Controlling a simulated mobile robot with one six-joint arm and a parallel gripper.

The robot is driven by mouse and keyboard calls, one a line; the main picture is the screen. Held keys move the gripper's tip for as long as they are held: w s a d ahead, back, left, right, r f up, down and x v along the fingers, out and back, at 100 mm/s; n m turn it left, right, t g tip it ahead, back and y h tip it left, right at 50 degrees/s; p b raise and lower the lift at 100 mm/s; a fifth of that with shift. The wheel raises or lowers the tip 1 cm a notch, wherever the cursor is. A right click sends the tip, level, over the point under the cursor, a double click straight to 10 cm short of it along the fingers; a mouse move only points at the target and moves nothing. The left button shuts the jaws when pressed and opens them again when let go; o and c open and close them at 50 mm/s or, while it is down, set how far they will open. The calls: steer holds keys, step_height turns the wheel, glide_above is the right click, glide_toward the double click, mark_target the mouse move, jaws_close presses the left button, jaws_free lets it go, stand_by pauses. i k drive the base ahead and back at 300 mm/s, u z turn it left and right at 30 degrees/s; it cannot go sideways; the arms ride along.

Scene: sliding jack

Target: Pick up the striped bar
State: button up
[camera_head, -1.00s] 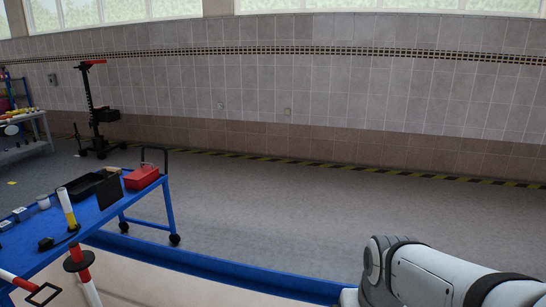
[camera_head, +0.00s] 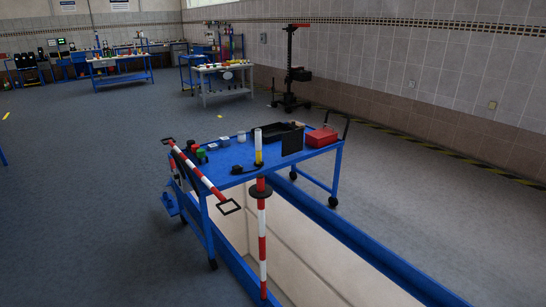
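I cannot tell from the picture which one the task means. My gripper is not in view.
The trolley carries a red box (camera_head: 321,137), a black tray (camera_head: 276,132), a white-and-yellow cylinder (camera_head: 258,147) and small items. A blue-edged pit (camera_head: 325,250) runs below and to the right. Grey floor (camera_head: 80,200) on the left is clear. Workbenches and a black stand (camera_head: 291,75) are farther back.

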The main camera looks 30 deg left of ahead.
mark_target(223, 200)
steer(key=u, duration=2.2)
steer(key=k, duration=1.05)
steer(key=u, duration=0.8)
steer(key=i, duration=3.75)
steer(key=z, duration=0.45)
steer(key=i, duration=1.6)
steer(key=z, duration=0.4)
